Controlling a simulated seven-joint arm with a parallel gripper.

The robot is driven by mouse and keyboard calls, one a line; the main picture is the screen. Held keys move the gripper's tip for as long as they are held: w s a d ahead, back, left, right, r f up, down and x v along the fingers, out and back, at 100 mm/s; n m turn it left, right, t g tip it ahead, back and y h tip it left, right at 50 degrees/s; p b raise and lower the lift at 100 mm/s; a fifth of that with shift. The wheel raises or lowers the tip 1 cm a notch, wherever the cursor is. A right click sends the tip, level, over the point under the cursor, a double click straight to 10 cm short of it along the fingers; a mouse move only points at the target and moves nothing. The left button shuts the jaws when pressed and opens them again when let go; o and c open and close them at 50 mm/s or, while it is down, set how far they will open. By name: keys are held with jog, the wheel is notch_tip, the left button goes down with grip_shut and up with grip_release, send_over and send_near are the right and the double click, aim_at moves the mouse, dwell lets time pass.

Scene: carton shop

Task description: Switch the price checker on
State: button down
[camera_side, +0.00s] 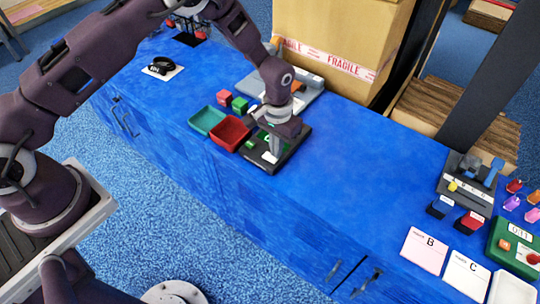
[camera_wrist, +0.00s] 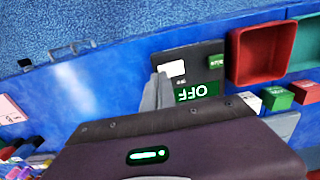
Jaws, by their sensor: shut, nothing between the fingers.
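The price checker looks to be the dark flat unit (camera_side: 293,151) on the blue counter. In the wrist view the unit (camera_wrist: 197,63) has a green display (camera_wrist: 198,92) reading OFF, a white patch (camera_wrist: 172,69) and a small green piece (camera_wrist: 215,61). My gripper (camera_side: 271,146) is over this unit, pointing down, shut and empty. In the wrist view my gripper's fingertips (camera_wrist: 160,78) appear beside the white patch, left of the display. I cannot tell whether they touch the unit. My gripper partly hides the unit in both views.
A red tray (camera_side: 230,133) and a teal tray (camera_side: 206,120) stand close left of the unit. A red cube (camera_side: 224,97) and a green cube (camera_side: 240,104) lie behind them. A cardboard box (camera_side: 345,35) stands behind.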

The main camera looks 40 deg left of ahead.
jog(key=shift+f, duration=1.1)
dwell(0.6)
jog(key=shift+r, duration=3.5)
notch_tip(320, 180, up, 10)
jog(key=t, duration=0.1)
send_over(269, 158)
jog(key=s+a+r+t, duration=0.1)
jog(key=s+a+r, duration=0.15)
jog(key=r, duration=0.35)
jog(key=s+a+r, duration=0.1)
jog(key=s+r, duration=0.2)
jog(key=r, duration=0.3)
jog(key=s+a+r+t, duration=0.1)
jog(key=s+r, duration=0.3)
jog(key=s, duration=0.7)
jog(key=s+a+r+t, duration=0.2)
jog(key=s+a+r, duration=0.2)
jog(key=s, duration=0.8)
jog(key=shift+t, duration=0.3)
